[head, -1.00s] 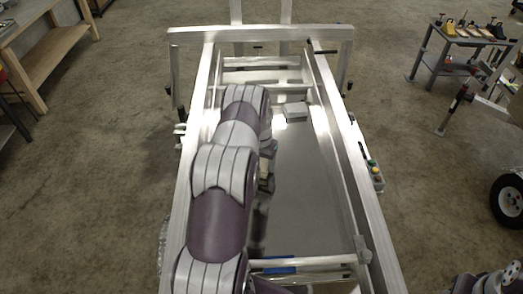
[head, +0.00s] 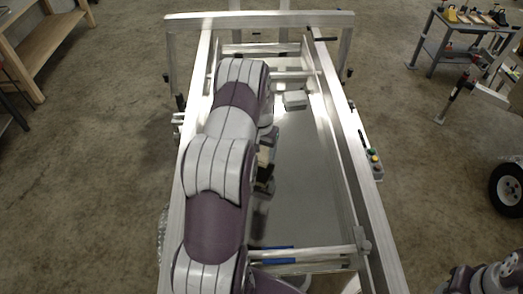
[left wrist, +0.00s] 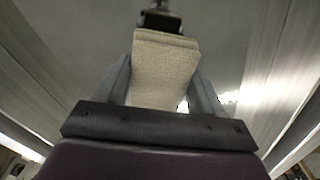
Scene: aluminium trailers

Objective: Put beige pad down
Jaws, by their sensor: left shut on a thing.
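The beige pad (left wrist: 165,68) is a flat, rough block held between the two grey fingers of my left gripper (left wrist: 162,90) in the left wrist view. In the head view, only a narrow part of the beige pad (head: 264,155) shows beside my left arm. My left gripper (head: 265,165) is mostly hidden there by the arm, inside the aluminium trailer frame (head: 357,190). The grey sheet floor (head: 310,180) of the trailer lies below and to the right. I cannot tell the gap between pad and floor.
A dark fitting (left wrist: 160,18) stands just beyond the pad. A small grey box (head: 294,100) sits toward the trailer's far end. A crossbar (head: 310,258) spans the near end. A button box (head: 374,165) is on the right rail. The sheet's right part is clear.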

